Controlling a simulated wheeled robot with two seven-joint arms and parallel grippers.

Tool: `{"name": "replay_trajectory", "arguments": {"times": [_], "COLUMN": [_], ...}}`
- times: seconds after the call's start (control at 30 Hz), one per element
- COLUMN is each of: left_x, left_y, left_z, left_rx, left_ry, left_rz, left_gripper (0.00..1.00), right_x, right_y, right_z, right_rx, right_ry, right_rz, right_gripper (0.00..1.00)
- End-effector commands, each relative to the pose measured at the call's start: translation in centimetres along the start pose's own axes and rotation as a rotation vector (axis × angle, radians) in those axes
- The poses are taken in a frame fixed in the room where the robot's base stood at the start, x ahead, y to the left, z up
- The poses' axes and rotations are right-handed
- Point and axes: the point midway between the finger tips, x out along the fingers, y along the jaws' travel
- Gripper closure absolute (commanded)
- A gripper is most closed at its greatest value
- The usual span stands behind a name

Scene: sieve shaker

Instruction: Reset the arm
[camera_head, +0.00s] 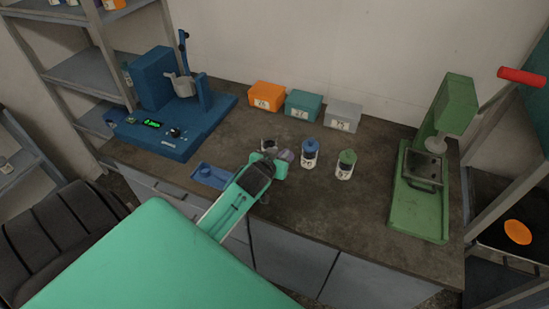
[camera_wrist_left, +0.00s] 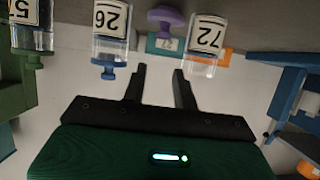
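My left arm reaches over the bench from the lower left in the head view. Its gripper (camera_head: 275,162) is above the front middle of the bench. In the left wrist view, which looks upside down, the two fingers (camera_wrist_left: 159,71) are apart with nothing between them. A purple knob-shaped piece (camera_wrist_left: 165,20) shows beyond the gap; whether it rests on anything is unclear. A clear jar labelled 72 (camera_wrist_left: 207,38) is beside it, and a blue-capped jar labelled 26 (camera_wrist_left: 111,30) is on the other side. My right gripper is not in view.
A blue machine (camera_head: 165,120) stands at left, a green press (camera_head: 425,190) at right. Orange (camera_head: 267,95), teal (camera_head: 303,104) and grey (camera_head: 343,115) boxes line the wall. Blue-capped (camera_head: 310,154) and green-capped (camera_head: 346,165) jars stand right of my gripper. A blue tray (camera_head: 212,175) lies left of it.

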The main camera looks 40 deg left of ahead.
Motion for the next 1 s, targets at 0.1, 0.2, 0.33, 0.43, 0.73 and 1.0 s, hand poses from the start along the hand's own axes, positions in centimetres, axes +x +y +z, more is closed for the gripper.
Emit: {"name": "replay_trajectory", "arguments": {"times": [0.1, 0.2, 0.33, 0.43, 0.73, 1.0], "left_x": [-1.9, -3.0, -3.7, -3.9, -6.5, -16.7], "left_y": [0.0, -0.1, -0.1, -0.1, 1.4, 4.9], "left_z": [0.1, 0.1, 0.0, 0.0, 3.0, 11.1], "left_rx": [-0.001, -0.001, 0.0, 0.0, 0.037, 0.178], "left_ry": [0.0, 0.0, 0.0, -0.001, -0.119, -0.5], "left_rz": [0.0, -0.001, -0.001, -0.001, 0.011, 0.095], "left_gripper": [0.71, 0.71, 0.71, 0.71, 0.71, 0.71], "right_x": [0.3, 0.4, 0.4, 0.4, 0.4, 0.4], "right_y": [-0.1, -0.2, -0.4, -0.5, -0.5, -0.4], "right_z": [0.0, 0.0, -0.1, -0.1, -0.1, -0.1], "right_rx": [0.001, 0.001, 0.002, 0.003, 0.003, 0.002], "right_ry": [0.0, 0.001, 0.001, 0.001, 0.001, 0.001], "right_rz": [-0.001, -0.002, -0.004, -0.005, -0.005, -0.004], "right_gripper": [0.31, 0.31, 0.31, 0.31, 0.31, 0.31]}}
